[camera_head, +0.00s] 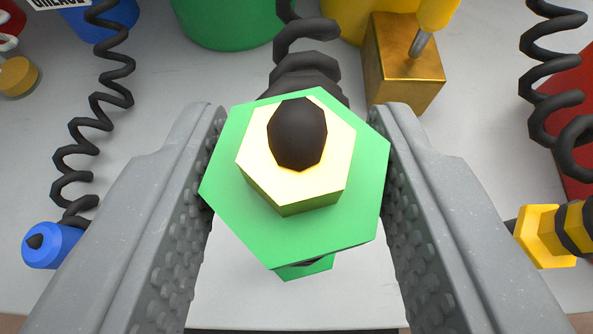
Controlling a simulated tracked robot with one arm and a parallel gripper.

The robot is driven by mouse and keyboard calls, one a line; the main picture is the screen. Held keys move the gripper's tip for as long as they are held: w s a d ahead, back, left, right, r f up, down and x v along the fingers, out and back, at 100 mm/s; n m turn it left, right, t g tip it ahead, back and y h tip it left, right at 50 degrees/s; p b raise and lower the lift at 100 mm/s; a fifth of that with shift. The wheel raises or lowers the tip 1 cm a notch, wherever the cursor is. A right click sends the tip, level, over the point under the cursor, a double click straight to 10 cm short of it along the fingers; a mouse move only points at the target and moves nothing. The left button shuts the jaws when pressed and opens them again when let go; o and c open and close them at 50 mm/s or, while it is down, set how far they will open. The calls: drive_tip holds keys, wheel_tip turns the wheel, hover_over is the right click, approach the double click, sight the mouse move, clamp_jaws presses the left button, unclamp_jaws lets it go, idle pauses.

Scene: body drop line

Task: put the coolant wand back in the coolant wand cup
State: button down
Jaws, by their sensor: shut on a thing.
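My gripper (297,150) is shut on a green hexagonal piece with a pale hexagonal nut and a dark rounded tip, which I take to be the coolant wand (225,185). The wand is seen nearly end-on, and its lower part is mostly hidden. A black coiled hose (305,60) shows behind the wand and runs up out of view. A green cup (228,25), likely the coolant wand cup, stands at the top, left of centre. Only its lower part shows, and its opening is out of view. The wand is apart from it in the picture.
A blue cup (105,20) with a partly cut label stands at the top left. A brass block (405,65) with a yellow-handled tool stands right of the hose. A blue wand end (50,245) and a yellow fitting (550,235) hang on coils at the sides. A red object (575,120) is at right.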

drive_tip(key=shift+f, duration=0.1)
drive_tip(key=shift+f+b, duration=0.35)
drive_tip(key=shift+f, duration=0.2)
drive_tip(key=c, duration=0.9)
unclamp_jaws()
drive_tip(key=shift+r, duration=0.1)
drive_tip(key=shift+r, duration=0.25)
drive_tip(key=p+v, duration=0.1)
drive_tip(key=v, duration=1.1)
drive_tip(key=shift+r, duration=0.35)
